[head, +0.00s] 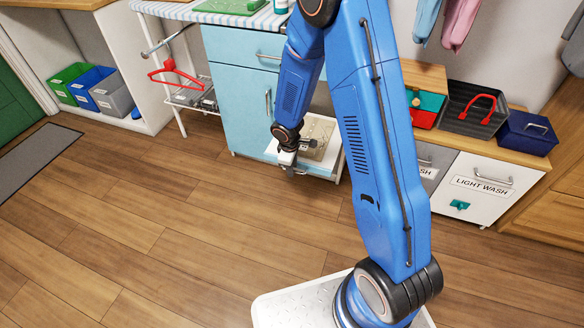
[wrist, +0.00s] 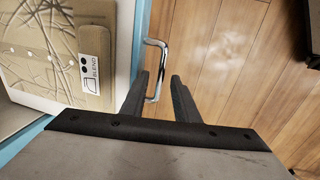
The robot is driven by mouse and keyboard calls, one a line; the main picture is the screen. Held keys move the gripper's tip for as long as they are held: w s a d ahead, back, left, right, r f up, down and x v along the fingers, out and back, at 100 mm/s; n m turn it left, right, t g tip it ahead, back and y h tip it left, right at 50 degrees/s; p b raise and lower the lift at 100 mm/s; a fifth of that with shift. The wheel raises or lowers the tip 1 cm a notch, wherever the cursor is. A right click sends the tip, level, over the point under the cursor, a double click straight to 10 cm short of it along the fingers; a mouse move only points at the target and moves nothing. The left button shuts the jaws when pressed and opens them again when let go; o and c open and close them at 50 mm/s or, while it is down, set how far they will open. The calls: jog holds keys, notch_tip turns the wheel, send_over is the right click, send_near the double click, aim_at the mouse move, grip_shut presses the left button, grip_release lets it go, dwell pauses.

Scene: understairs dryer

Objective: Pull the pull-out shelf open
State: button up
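The pull-out shelf (head: 325,172) juts out low at the front of the light blue cabinet (head: 238,105), white inside with a light blue edge. It also shows at the left of the wrist view (wrist: 22,118), with a beige folded item (wrist: 45,50) labelled BLEND lying on it. A chrome bar handle (wrist: 163,62) stands out from the shelf's front edge. My gripper (head: 290,170) is at the shelf's front. In the wrist view its two fingers (wrist: 160,78) are apart, with the handle between them. A gap shows between the handle and the right finger. My arm hides part of the shelf and cabinet.
The wood floor in front of the shelf is clear. White bins, one marked LIGHT WASH (head: 480,188), stand to the right. A white rack with a red hanger (head: 175,73) stands left of the cabinet. Green, blue and grey bins (head: 112,95) sit at far left.

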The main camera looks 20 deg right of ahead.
notch_tip(320, 180, up, 17)
jog(key=s+a, duration=0.1)
jog(key=s, duration=0.1)
jog(key=shift+s+a, duration=0.3)
jog(key=shift+a, duration=0.1)
dwell(0.6)
jog(key=s+d+r+m+t, duration=0.1)
jog(key=s+d+r+m, duration=0.2)
jog(key=s+r, duration=0.45)
jog(key=s+d+r+m+t, duration=0.1)
jog(key=s+d+r+m, duration=0.25)
jog(key=s+r, duration=0.35)
jog(key=s+d+r+m, duration=0.1)
jog(key=s+r+m, duration=0.1)
jog(key=s, duration=0.6)
jog(key=s+d+r+m+t+y, duration=0.1)
jog(key=s+r+m, duration=0.1)
jog(key=s+r, duration=0.3)
jog(key=shift+s+d, duration=0.3)
jog(key=shift+s, duration=1.6)
jog(key=shift+m, duration=0.25)
